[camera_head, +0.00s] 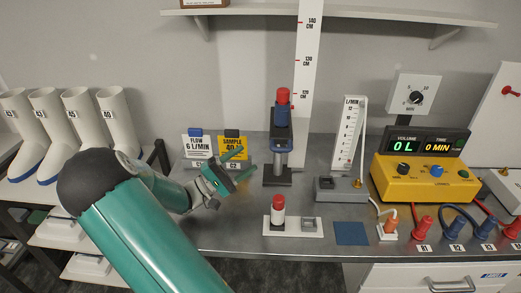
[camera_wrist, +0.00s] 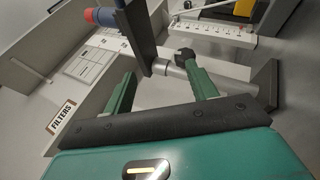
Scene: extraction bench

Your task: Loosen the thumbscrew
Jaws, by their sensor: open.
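A stand with a silver post (camera_head: 279,160) and dark base (camera_head: 277,181) carries a blue holder (camera_head: 281,117) with a red-topped piece (camera_head: 283,96). In the wrist view a black knob (camera_wrist: 184,56), which looks like the thumbscrew, sits at the silver post (camera_wrist: 231,81). In the head view I cannot make it out clearly. My gripper (camera_head: 240,164) is just left of the stand, its fingers pointing at it. In the wrist view my gripper (camera_wrist: 160,70) is open and empty; the knob shows beyond the right fingertip. I cannot tell whether they touch.
A red-topped white cylinder (camera_head: 278,209) stands on a white plate in front of the stand. Flow and sample cards (camera_head: 198,145) stand behind my gripper. A flow meter (camera_head: 346,135) and yellow pump box (camera_head: 425,180) are at right. White boots (camera_head: 87,112) line the left shelf.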

